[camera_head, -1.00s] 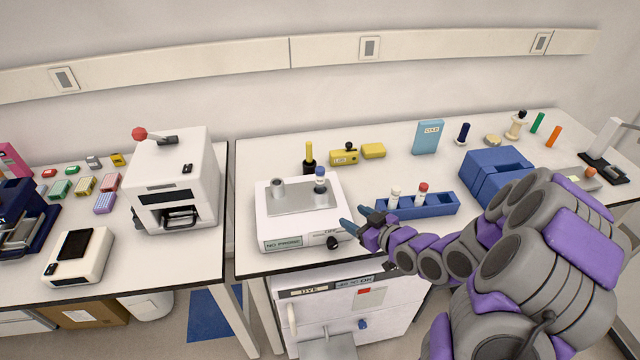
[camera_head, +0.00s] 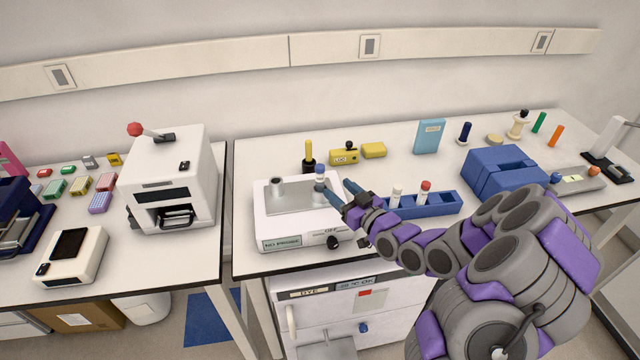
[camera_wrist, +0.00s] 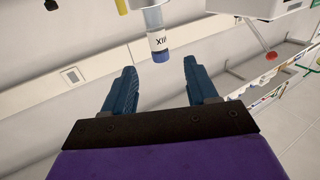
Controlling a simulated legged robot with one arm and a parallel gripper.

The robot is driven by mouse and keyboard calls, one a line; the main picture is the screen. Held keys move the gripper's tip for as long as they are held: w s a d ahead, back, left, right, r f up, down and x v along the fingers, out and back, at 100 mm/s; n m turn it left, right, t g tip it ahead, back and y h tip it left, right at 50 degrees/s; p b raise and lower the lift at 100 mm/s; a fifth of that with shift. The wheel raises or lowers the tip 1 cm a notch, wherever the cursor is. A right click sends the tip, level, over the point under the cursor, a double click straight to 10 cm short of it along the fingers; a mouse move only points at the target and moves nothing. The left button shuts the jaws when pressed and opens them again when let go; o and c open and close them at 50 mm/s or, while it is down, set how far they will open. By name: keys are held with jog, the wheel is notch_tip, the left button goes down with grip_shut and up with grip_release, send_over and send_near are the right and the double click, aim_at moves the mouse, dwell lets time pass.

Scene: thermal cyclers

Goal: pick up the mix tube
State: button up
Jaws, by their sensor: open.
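The mix tube (camera_head: 320,180) has a blue cap and stands upright in the plate on top of a white benchtop device (camera_head: 295,228). It also shows in the wrist view (camera_wrist: 156,38), upside down, with part of its dark lettering readable and its blue cap toward me. My gripper (camera_head: 341,191) is open and empty, just right of the tube in the head view. In the wrist view the fingers (camera_wrist: 159,69) are spread apart, and the tube's cap lies in line with the gap, at about the fingertips.
A blue rack (camera_head: 438,204) with a white-capped and a red-capped tube is just right of my gripper. A yellow-topped item (camera_head: 309,155) stands behind the device.

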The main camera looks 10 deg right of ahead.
aim_at(323, 175)
jog(key=shift+b+x, duration=0.9)
jog(key=shift+x, duration=4.05)
jog(key=shift+d, duration=0.1)
grip_shut()
